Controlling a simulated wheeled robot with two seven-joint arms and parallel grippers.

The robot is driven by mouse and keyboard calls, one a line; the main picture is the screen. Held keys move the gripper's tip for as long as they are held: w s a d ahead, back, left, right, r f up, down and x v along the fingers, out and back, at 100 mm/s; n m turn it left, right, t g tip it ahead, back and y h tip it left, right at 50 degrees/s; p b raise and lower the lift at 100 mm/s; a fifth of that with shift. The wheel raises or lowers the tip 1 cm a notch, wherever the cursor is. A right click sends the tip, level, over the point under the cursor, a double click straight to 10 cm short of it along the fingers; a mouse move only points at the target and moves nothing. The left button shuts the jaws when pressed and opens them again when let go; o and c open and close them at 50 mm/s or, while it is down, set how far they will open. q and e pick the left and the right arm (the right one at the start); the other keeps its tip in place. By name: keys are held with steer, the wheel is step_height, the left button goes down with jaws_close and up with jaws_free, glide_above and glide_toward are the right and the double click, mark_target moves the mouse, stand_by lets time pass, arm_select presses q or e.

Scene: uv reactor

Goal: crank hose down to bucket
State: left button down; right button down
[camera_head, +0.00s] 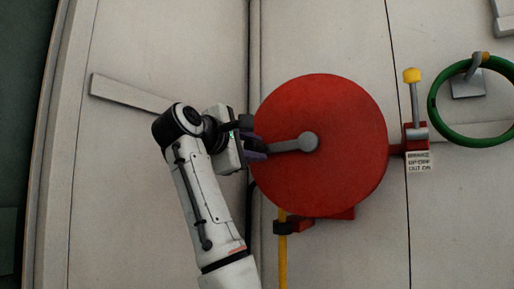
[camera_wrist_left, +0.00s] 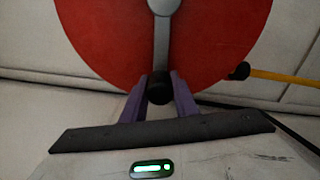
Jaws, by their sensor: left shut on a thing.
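A large round red reel (camera_head: 345,165) is mounted on the pale wall, with a grey crank arm (camera_head: 290,145) running from its hub to the left. My left gripper (camera_head: 257,147) is at the outer end of the crank. In the left wrist view its two purple fingers (camera_wrist_left: 160,92) are shut around the dark crank knob (camera_wrist_left: 159,89), and the red reel (camera_wrist_left: 95,35) fills the area behind. A yellow hose (camera_head: 283,255) hangs straight down below the reel on its left side and leaves the bottom of the picture. No bucket shows. My right gripper is not in view.
A yellow-knobbed lever (camera_head: 412,90) stands right of the reel, above a small white sign (camera_head: 419,162) with black text. A green ring (camera_head: 437,120) hangs on a wall bracket at the far right. A flat grey bar (camera_head: 130,94) is on the wall at upper left.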

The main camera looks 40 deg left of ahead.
arm_select(q)
steer(key=shift+f, duration=0.15)
steer(key=c, duration=1.4)
jaws_free()
steer(key=shift+s, duration=0.15)
steer(key=s+d+b, duration=0.1)
steer(key=s+b, duration=0.1)
steer(key=s, duration=0.8)
steer(key=shift+d, duration=0.25)
